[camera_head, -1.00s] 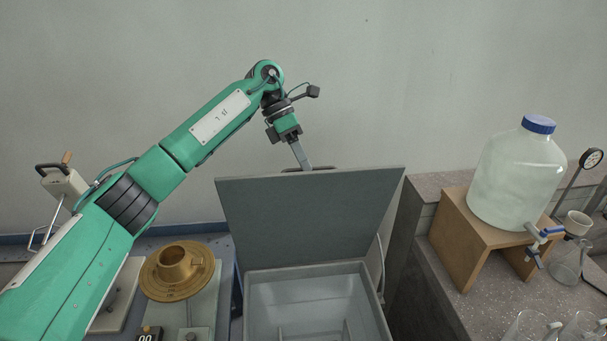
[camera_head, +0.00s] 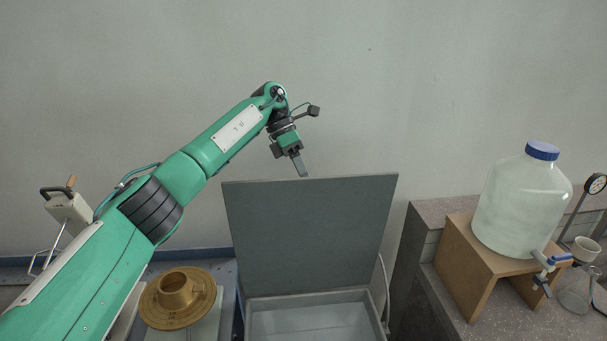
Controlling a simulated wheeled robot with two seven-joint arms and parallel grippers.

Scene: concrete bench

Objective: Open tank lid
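The tank (camera_head: 315,318) stands low in the middle, a grey box with a pale inside. Its dark grey lid (camera_head: 310,232) stands raised, close to upright, hinged at the back of the tank opening. My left gripper (camera_head: 301,168) is above the lid's top edge, its finger pointing down close to that edge. I cannot tell whether it touches the lid. The fingers line up in this view, so their gap does not show. The lid's handle is hidden. My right gripper is not in view.
A brass flanged piece (camera_head: 178,297) sits left of the tank. On the right, a large bottle with a blue cap (camera_head: 520,203) stands on a wooden stand (camera_head: 460,268) on a stone bench, with a funnel and flask (camera_head: 578,290) beside it. A wall stands behind.

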